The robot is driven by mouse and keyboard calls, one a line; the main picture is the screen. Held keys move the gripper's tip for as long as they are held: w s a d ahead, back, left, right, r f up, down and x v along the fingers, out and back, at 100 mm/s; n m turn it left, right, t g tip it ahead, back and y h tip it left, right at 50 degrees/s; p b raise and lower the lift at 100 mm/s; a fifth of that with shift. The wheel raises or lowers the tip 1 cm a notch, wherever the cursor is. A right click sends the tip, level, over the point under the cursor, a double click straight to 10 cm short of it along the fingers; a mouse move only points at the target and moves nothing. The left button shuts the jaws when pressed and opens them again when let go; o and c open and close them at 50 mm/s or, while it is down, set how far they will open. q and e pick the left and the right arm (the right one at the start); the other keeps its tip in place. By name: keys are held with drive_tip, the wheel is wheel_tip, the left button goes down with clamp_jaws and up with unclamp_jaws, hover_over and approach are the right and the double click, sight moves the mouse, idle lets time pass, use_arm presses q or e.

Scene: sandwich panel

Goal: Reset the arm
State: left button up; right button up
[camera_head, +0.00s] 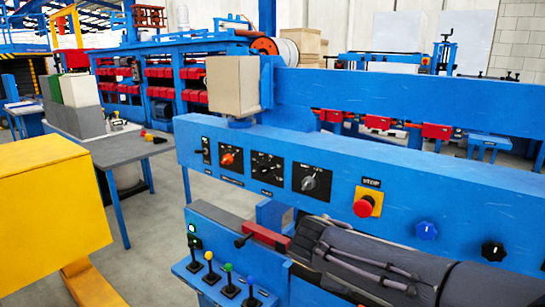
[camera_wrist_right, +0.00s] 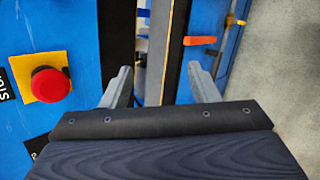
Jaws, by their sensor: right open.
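My right arm (camera_head: 400,262) lies across the lower right of the head view, a dark grey sleeve with cables, in front of the blue control panel (camera_head: 330,160). My right gripper (camera_wrist_right: 160,82) shows in the right wrist view with its two grey fingers wide apart. I see nothing held between them; dark bars and a blue frame lie behind the gap. A red stop button (camera_head: 367,206) on a yellow plate sits on the panel; in the right wrist view the red button (camera_wrist_right: 50,84) is left of the fingers. My left gripper is not in view.
Below the panel stand several small joysticks (camera_head: 209,275) and a red block with a black handle (camera_head: 265,235). A blue knob (camera_head: 427,230) and black knob (camera_head: 493,250) are on the panel. A yellow box (camera_head: 50,200) and grey table (camera_head: 125,150) stand left, with open floor between.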

drive_tip(key=s+d+f+m+g+y+p, duration=0.1)
drive_tip(key=s+d+f+m+y, duration=0.2)
drive_tip(key=s, duration=0.4)
drive_tip(key=s+d+m+g+y, duration=0.2)
drive_tip(key=s+d+m+y, duration=0.15)
drive_tip(key=s, duration=0.35)
drive_tip(key=s+a+m+t+y, duration=0.1)
drive_tip(key=s+m+y, duration=0.1)
drive_tip(key=s, duration=0.4)
drive_tip(key=s+a+f+m+t+y+p, duration=0.1)
drive_tip(key=s+a+m+y, duration=0.1)
drive_tip(key=s+m, duration=0.3)
drive_tip(key=shift+s+f+t, duration=0.3)
drive_tip(key=shift+s+t, duration=0.1)
drive_tip(key=shift+s, duration=0.35)
drive_tip(key=shift+m, duration=0.25)
